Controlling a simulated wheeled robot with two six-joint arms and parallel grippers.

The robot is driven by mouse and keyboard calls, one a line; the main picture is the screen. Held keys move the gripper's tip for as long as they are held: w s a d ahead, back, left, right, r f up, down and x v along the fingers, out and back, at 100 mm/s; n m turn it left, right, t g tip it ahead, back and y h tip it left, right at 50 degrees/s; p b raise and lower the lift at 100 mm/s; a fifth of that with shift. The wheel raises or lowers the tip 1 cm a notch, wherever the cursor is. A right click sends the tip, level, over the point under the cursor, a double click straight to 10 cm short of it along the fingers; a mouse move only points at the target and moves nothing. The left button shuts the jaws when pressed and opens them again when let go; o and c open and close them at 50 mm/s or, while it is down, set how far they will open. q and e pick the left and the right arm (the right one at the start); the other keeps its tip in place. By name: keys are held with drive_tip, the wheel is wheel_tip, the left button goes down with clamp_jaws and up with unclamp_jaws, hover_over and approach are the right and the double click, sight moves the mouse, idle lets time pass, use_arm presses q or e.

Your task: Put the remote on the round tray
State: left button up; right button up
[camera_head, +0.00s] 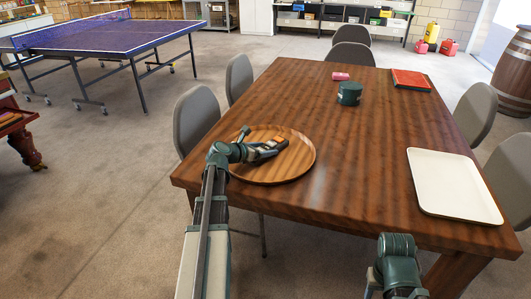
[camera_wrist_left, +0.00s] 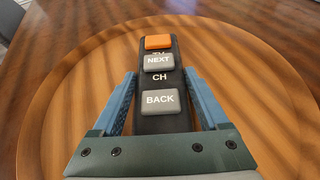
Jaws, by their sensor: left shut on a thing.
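The remote (camera_wrist_left: 158,78) is dark with an orange button and grey buttons marked NEXT and BACK. It lies between the fingers of my left gripper (camera_wrist_left: 160,100), which is shut on it. In the head view my left gripper (camera_head: 266,150) is over the round tray (camera_head: 296,164), and the orange end of the remote (camera_head: 280,140) shows there. The round tray is wooden and sits at the table's near left corner. I cannot tell whether the remote touches the tray. My right arm shows at the bottom of the head view, but its fingertips are out of sight.
The wooden table (camera_head: 300,100) also holds a white rectangular tray (camera_head: 453,185) at right, a dark green round container (camera_head: 349,93), a pink object (camera_head: 341,76) and a red book-like object (camera_head: 411,80). Grey chairs (camera_head: 196,120) stand around it. The table's middle is clear.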

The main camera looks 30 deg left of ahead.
use_arm(q)
drive_tip(key=shift+f, duration=0.2)
drive_tip(key=o, duration=1.5)
drive_tip(key=shift+r, duration=0.25)
drive_tip(key=p+v, duration=0.4)
drive_tip(key=v, duration=0.8)
drive_tip(key=shift+p, duration=0.3)
